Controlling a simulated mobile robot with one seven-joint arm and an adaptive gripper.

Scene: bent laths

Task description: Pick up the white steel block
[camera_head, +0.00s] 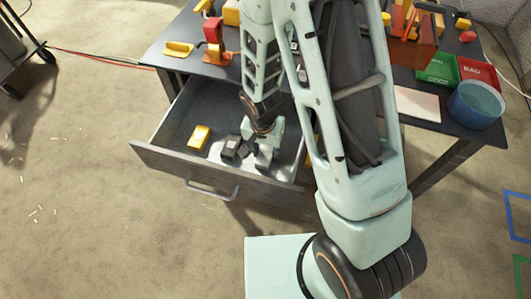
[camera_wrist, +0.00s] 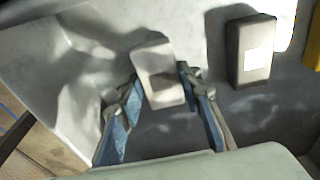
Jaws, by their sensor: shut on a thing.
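The white steel block (camera_wrist: 155,62) is a small pale block in the open drawer (camera_head: 172,150). In the wrist view it sits between the two blue-grey fingers of my gripper (camera_wrist: 159,82), which is shut on it. In the head view my gripper (camera_head: 252,148) is down inside the drawer, and I cannot make out the white block there. I cannot tell whether the block still touches the drawer floor.
A yellow block (camera_head: 199,137) lies further left in the head view. The drawer front (camera_head: 215,178) and walls enclose my gripper. Tools and bins (camera_head: 440,70) stand on the tabletop.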

